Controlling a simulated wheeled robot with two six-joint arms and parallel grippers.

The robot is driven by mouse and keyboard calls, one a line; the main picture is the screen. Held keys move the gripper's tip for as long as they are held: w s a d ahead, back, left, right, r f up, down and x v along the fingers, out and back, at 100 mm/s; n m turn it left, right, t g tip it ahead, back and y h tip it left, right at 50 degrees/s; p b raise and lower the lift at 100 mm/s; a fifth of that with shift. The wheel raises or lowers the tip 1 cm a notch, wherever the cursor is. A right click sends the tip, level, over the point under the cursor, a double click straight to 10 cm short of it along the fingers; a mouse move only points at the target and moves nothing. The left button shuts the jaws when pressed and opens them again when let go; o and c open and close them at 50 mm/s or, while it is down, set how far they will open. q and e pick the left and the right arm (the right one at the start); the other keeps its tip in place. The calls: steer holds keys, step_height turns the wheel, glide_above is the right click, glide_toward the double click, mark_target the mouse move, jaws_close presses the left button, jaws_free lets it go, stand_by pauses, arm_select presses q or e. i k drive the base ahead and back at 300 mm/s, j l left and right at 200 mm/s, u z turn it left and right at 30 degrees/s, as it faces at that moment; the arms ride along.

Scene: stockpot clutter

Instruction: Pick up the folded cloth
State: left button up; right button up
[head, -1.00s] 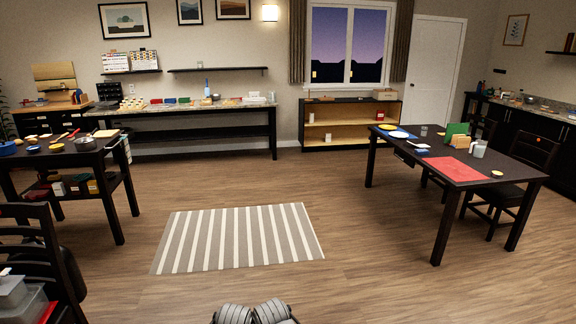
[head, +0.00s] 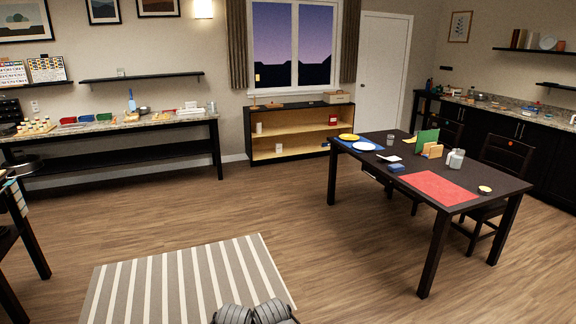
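I cannot surely make out the folded cloth at this distance. On the dark dining table (head: 466,210) at the right, a small flat blue item (head: 397,168) and a small white flat item (head: 391,158) lie near the middle; either is too small to identify. A red mat (head: 437,187) lies flat toward the table's near right part. Grey rounded parts of my own body show at the bottom edge. Neither of my grippers can be made out in the head view.
A striped rug (head: 190,284) lies on open wooden floor before me. A long counter (head: 110,126) stands along the back left wall, and a low open shelf (head: 290,150) under the window. Chairs stand behind the dining table, with a dark cabinet counter (head: 520,130) at the right wall.

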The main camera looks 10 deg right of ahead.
mark_target(397, 167)
steer(key=i+l+z, duration=0.15)
steer(key=i+z, duration=0.3)
steer(key=i, duration=0.6)
steer(key=i+j+z, duration=0.15)
steer(key=i+z, duration=0.3)
steer(key=i, duration=0.55)
steer(key=i+j+z, duration=0.2)
steer(key=i, duration=0.25)
steer(key=i+j+z, duration=0.15)
steer(key=i, duration=0.35)
steer(key=i+j+z, duration=0.2)
steer(key=i, duration=0.25)
steer(key=i+j+z, duration=0.2)
steer(key=i, duration=0.2)
steer(key=i+j+z, duration=0.45)
steer(key=j, duration=0.2)
steer(key=i+j+z, duration=0.2)
steer(key=j, duration=0.15)
steer(key=i+j+z, duration=0.2)
steer(key=j, duration=0.15)
steer(key=k, duration=0.1)
